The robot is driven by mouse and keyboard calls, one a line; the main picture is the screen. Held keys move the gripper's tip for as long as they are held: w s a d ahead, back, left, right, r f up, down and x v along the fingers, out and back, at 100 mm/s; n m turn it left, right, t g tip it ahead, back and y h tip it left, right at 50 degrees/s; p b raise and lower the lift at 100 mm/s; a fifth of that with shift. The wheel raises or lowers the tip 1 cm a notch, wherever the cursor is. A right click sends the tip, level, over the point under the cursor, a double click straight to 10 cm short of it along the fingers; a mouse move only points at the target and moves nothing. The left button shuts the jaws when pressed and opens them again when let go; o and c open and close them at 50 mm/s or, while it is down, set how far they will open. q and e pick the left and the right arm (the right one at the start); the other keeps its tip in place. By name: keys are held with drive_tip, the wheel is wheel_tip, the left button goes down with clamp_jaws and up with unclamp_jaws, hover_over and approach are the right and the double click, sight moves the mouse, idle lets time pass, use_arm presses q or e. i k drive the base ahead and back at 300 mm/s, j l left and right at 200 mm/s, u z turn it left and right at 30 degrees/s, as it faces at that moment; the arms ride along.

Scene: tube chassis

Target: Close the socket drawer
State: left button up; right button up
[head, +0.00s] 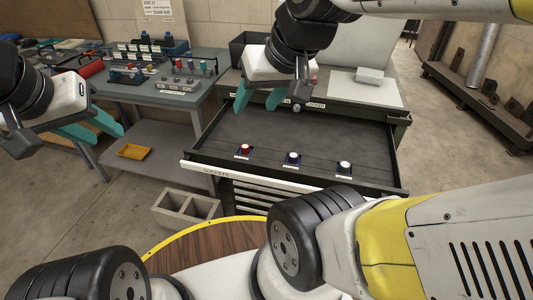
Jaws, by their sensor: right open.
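The socket drawer (205,168), with a white front edge marked "SOCKETS", is pulled out of the dark tool cabinet (398,118). Inside it, a red-topped socket (245,149) and two white-topped sockets (292,158) (344,167) stand in a row near the front. My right gripper (256,104), with teal fingers spread apart and empty, hangs above the drawer's back left part. My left gripper (109,134), also with teal fingers apart and empty, is at the left, well away from the drawer, in front of the grey workbench.
The grey workbench (205,96) with tools and small parts stands left of the cabinet. A yellow tray (133,151) lies on its lower shelf. A concrete block (186,207) sits on the floor below the drawer's left corner.

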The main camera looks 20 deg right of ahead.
sight(321, 141)
drive_tip(key=k+j+z, duration=0.15)
drive_tip(key=z, duration=1.45)
drive_tip(key=k+l, duration=0.15)
drive_tip(key=k+z, duration=0.05)
drive_tip(key=k, duration=0.05)
